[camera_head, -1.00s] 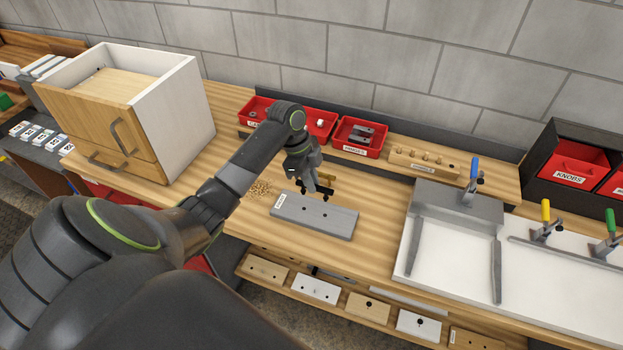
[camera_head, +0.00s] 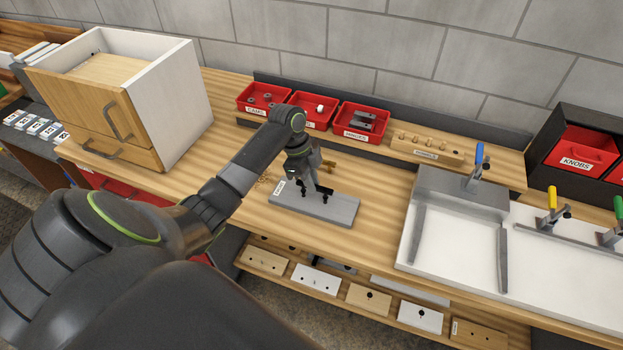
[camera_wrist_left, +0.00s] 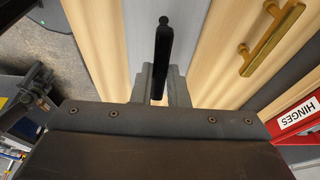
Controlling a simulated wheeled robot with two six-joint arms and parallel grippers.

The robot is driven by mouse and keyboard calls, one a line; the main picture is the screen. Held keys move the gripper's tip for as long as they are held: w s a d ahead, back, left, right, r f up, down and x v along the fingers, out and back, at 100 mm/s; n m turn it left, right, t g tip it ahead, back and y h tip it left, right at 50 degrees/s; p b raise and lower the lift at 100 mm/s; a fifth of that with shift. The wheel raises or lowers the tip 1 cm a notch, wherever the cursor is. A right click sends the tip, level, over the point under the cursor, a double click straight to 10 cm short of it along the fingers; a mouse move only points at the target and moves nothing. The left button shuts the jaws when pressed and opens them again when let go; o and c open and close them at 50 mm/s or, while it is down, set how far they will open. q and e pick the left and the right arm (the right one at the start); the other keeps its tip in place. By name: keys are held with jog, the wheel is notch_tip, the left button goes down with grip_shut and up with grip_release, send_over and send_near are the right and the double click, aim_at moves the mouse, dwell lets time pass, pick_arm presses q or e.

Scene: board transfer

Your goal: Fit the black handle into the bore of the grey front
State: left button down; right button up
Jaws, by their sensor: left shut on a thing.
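The grey front (camera_head: 340,211) lies flat on the wooden bench, a white label at its left end. My left gripper (camera_head: 316,187) is above it, pointing down and shut on the black handle (camera_wrist_left: 163,48). In the left wrist view the handle stands out between the fingers as a narrow dark bar, with the grey front (camera_wrist_left: 205,30) behind it. In the head view the dark handle and fingertips are hard to tell apart. The bores are not clear, and I cannot tell whether the handle touches the front. My right gripper is not in view.
A brass handle (camera_wrist_left: 272,38) lies on the bench just behind the front. Red bins (camera_head: 361,121) and a wooden peg block (camera_head: 427,149) stand on the back ledge. A wooden cabinet (camera_head: 172,110) is at left, a white clamp fixture (camera_head: 455,245) at right.

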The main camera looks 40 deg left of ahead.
pick_arm(q)
jog(key=shift+r, duration=0.1)
dwell(0.4)
dwell(0.4)
jog(key=shift+p, duration=0.75)
dwell(0.4)
jog(key=shift+f+b, duration=0.75)
jog(key=shift+f, duration=0.45)
jog(key=c, duration=1.3)
grip_release()
jog(key=shift+c, duration=0.2)
jog(key=b+v, duration=0.3)
jog(key=v, duration=1.4)
jog(key=shift+r, duration=0.2)
